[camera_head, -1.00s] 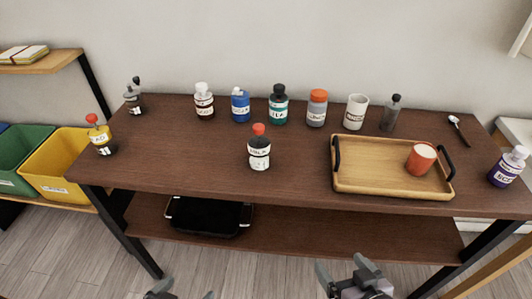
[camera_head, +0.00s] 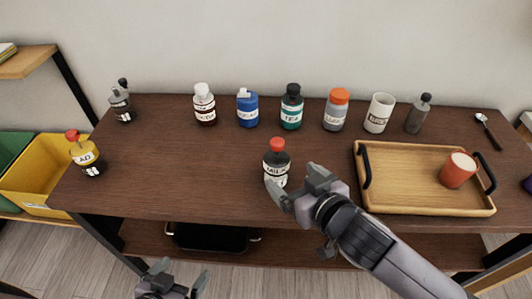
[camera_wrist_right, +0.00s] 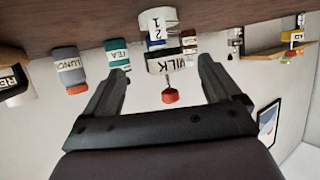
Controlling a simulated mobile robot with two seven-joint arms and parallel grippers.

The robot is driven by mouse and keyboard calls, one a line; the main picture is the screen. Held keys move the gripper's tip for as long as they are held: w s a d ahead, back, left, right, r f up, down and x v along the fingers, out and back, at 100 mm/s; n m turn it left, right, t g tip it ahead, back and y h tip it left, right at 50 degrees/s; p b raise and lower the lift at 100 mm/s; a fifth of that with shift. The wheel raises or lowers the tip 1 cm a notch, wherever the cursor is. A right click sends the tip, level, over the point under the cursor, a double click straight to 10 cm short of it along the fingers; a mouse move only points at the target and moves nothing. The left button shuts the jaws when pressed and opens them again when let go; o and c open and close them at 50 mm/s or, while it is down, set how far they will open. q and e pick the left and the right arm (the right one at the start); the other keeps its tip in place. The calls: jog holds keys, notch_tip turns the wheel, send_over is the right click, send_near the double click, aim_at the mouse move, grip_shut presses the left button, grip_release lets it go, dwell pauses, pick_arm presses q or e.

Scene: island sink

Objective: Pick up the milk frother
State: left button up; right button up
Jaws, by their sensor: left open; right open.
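A dark bottle with a red cap and a white label reading MILK (camera_head: 277,165) stands upright near the table's front middle. I cannot tell whether it is the milk frother. My right gripper (camera_head: 293,180) is open and empty just in front of and right of this bottle. In the right wrist view, which is upside down, the bottle (camera_wrist_right: 168,66) appears between the two open fingers, beyond their tips. A slim tool with a light head and dark handle (camera_head: 488,131) lies at the table's far right. My left gripper (camera_head: 182,273) is open and empty, in front of the table.
A wooden tray (camera_head: 405,206) with an orange cup (camera_head: 457,170) sits right of the bottle. A yellow-labelled bottle (camera_head: 84,154) stands at left.

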aim_at(276, 165)
jog(key=shift+w+a, duration=0.4)
jog(key=shift+w, duration=0.25)
jog(key=shift+x, duration=3.1)
jog(key=shift+s+a, duration=0.15)
jog(key=shift+a, duration=0.05)
jog(key=c, duration=1.1)
